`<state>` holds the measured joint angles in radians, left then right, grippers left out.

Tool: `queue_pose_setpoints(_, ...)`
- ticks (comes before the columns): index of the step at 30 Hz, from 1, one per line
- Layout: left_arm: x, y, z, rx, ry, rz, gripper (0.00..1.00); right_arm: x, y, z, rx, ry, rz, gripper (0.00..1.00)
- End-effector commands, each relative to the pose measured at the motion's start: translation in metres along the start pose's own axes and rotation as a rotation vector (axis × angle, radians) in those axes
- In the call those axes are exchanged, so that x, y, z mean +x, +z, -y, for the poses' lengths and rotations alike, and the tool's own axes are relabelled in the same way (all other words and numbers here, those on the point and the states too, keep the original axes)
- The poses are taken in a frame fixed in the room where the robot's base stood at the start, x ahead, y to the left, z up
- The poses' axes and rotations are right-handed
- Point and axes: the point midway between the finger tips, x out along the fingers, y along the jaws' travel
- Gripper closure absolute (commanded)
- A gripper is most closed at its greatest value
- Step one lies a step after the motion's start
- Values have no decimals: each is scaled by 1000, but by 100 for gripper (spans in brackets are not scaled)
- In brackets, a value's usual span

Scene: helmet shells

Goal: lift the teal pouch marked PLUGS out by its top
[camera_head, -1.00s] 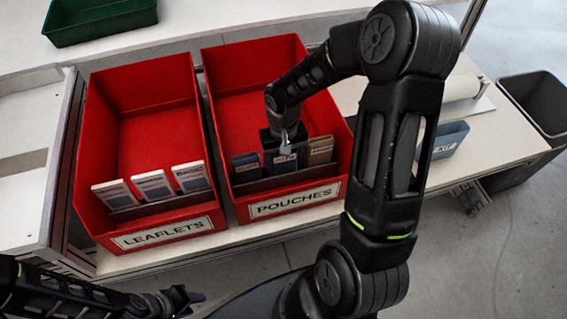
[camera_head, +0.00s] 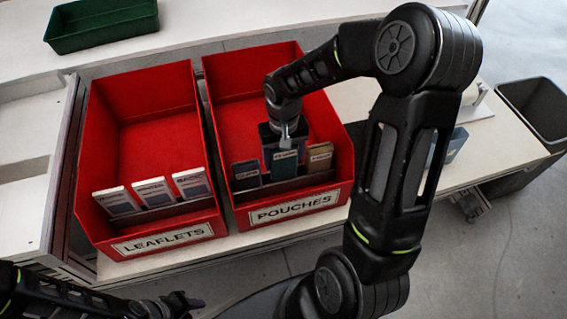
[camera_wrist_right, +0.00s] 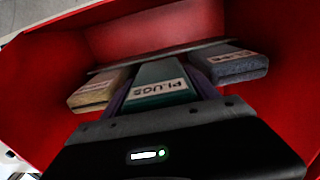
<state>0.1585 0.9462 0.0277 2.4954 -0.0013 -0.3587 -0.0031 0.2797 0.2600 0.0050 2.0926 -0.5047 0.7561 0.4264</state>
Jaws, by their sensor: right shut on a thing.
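The teal pouch marked PLUGS (camera_wrist_right: 160,84) is between the fingers of my right gripper in the right wrist view. In the head view the teal pouch (camera_head: 284,168) stands in the middle of the front row of the red POUCHES bin (camera_head: 238,205), its top a little above its neighbours. My right gripper (camera_head: 285,143) is shut on its top from above. The pouch's lower part is hidden. My left gripper (camera_head: 183,302) is at the bottom left of the head view, away from the bins; its jaws are unclear.
A blue-grey pouch (camera_head: 246,171) and a tan pouch (camera_head: 320,159) flank the teal one closely. The red LEAFLETS bin (camera_head: 90,190) stands on the left with several leaflets. A green tray (camera_head: 100,27) is at the back. A dark waste bin (camera_head: 535,110) stands at right.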

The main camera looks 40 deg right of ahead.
Motion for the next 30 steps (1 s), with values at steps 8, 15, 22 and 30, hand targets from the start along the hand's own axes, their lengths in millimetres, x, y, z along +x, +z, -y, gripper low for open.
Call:
queue_pose_setpoints(8,-7,0,-3,0,0,0,64,-62,-1,1,0,-1,-5,74)
queue_pose_setpoints(15,-12,0,-5,-1,0,0,64,-112,-1,1,-1,-1,-4,74)
queue_pose_setpoints(22,-13,0,-5,-1,0,0,64,-132,0,0,0,-1,-1,74)
queue_pose_setpoints(30,-13,0,-5,-1,0,0,64,-133,0,0,0,-1,0,74)
